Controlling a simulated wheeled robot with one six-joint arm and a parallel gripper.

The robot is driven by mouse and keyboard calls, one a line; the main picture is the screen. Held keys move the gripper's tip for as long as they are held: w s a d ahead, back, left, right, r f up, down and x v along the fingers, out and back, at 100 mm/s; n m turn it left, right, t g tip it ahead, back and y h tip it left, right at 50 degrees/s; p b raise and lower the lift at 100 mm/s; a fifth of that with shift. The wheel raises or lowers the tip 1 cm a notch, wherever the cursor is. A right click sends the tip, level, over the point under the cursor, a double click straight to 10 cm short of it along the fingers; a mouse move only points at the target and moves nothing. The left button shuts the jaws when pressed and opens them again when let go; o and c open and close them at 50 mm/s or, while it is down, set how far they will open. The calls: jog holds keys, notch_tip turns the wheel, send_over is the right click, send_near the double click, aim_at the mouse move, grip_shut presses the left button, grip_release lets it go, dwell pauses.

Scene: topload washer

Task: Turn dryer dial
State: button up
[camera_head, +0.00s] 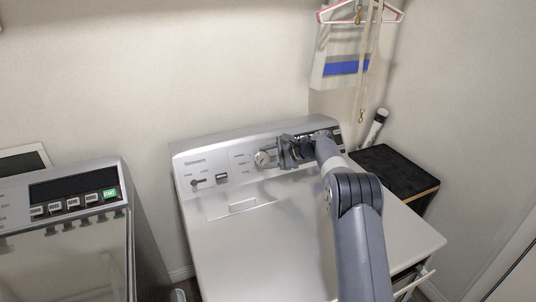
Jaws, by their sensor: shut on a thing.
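The dryer (236,229) is the white machine in the middle, with a silver control panel along its back. The round silver dryer dial (262,158) sits near the middle of that panel. My gripper (275,156) is at the panel, reaching in from the right, and is shut on the dial at its right side. My gripper and wrist cover part of the dial's right side and the panel behind it, so the exact finger contact is hard to see.
A second machine (72,245) with a dark display and several buttons stands at the left. A black-topped stand (395,172) is at the right. Hangers (360,14) hang above. The dryer's top is clear.

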jog(key=shift+n, duration=0.4)
jog(key=o, duration=1)
jog(key=shift+c, duration=0.2)
jog(key=b+v, duration=0.1)
jog(key=v, duration=0.9)
jog(key=shift+d+r+b, duration=0.25)
jog(key=shift+r+b, duration=0.1)
jog(key=p+x, duration=0.2)
jog(key=x, duration=0.9)
jog(key=shift+s+f, duration=0.1)
jog(key=shift+d, duration=0.15)
